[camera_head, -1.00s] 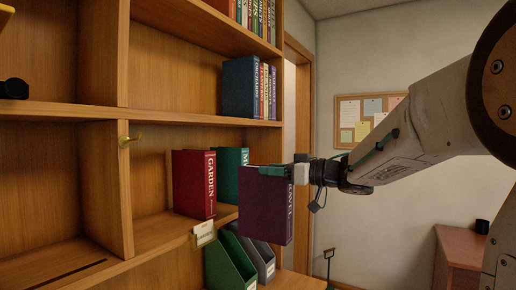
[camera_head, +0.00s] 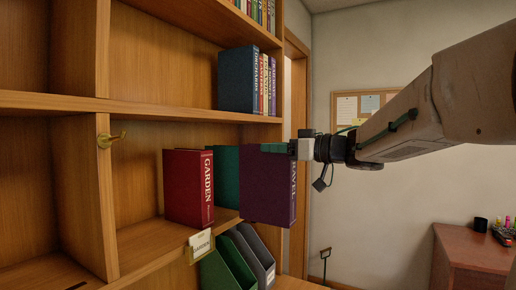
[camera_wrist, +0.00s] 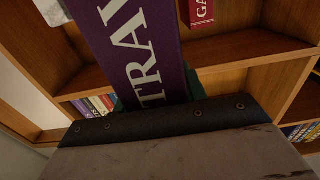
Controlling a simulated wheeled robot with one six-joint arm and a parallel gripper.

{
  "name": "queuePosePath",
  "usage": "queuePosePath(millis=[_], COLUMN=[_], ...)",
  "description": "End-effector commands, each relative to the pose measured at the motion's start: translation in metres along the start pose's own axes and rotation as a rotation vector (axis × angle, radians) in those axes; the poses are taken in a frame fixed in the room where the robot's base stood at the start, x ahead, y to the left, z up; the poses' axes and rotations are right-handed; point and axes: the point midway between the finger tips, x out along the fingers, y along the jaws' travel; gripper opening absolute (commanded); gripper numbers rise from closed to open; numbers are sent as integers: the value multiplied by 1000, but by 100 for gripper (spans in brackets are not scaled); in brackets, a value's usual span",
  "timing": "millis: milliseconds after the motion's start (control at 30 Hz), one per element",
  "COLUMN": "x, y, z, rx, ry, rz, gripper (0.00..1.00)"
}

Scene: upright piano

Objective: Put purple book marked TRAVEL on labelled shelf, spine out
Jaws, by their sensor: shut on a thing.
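The purple book (camera_head: 265,186) marked TRAVEL hangs upright in my gripper (camera_head: 281,148), which is shut on its upper part. Its lettered spine faces right and toward the camera in the head view, and the book also shows large in the wrist view (camera_wrist: 140,50). The book is in front of the shelf's right end and partly hides a green book (camera_head: 226,175). A red GARDEN book (camera_head: 188,186) stands on the middle shelf (camera_head: 150,240), left of the green one. A label card (camera_head: 200,246) reading GARDEN is on the shelf's front edge. I cannot tell whether the purple book touches the shelf.
Green and grey file holders (camera_head: 228,262) stand below the shelf. Several books (camera_head: 240,80) stand on the shelf above. A brass hook (camera_head: 110,139) is on the upright at left. Bare shelf lies left of the red book. A desk (camera_head: 470,248) stands at right.

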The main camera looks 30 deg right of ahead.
Motion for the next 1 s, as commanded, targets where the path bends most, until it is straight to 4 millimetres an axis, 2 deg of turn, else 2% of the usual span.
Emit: queuePosePath(millis=[300,1000], x=[27,106], y=[-2,-2], z=[-1,-1], rx=[-1,-1], ry=[1,2], rz=[-5,-6], gripper=[0,0])
